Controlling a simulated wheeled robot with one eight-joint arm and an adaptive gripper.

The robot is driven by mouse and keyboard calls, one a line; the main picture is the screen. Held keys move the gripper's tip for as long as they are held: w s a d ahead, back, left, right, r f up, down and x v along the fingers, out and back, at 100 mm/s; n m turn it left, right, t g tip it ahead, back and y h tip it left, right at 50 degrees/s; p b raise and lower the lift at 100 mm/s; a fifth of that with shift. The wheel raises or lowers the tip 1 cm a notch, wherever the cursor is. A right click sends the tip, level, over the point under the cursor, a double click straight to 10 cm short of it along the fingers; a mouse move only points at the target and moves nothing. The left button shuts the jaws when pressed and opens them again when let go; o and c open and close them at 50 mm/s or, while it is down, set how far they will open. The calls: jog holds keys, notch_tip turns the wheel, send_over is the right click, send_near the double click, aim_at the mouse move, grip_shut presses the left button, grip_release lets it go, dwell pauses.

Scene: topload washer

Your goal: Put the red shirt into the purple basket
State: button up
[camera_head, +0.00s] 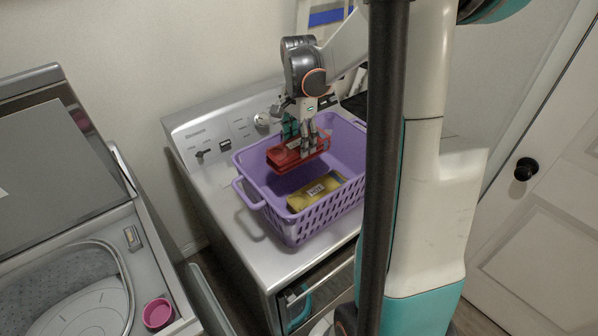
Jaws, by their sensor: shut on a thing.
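The red shirt (287,156) is a folded red bundle. My gripper (307,147) is shut on it, pointing down, and holds it over the inside of the purple basket (294,232). The shirt appears above the basket floor, near the basket's back left part; I cannot tell whether it touches the basket. The basket stands on top of the silver machine, with handles and slotted walls. A yellow folded item (318,192) with a pale label lies inside the basket, in front of the shirt. My arm column hides the basket's right end.
The silver dryer-like machine (240,222) has a control panel behind the basket. At left, an open topload washer (70,258) has its lid raised and a pink cup (158,313) on its rim. A white door (540,220) stands at right.

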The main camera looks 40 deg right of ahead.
notch_tip(320, 180, down, 11)
jog(key=shift+s+r+b, duration=0.1)
jog(key=shift+b, duration=1)
jog(key=shift+f, duration=0.2)
jog(key=o, duration=1)
jog(key=shift+r, duration=0.1)
notch_tip(320, 180, up, 12)
jog(key=p, duration=0.2)
jog(key=shift+r+p, duration=0.15)
jog(key=shift+p, duration=0.2)
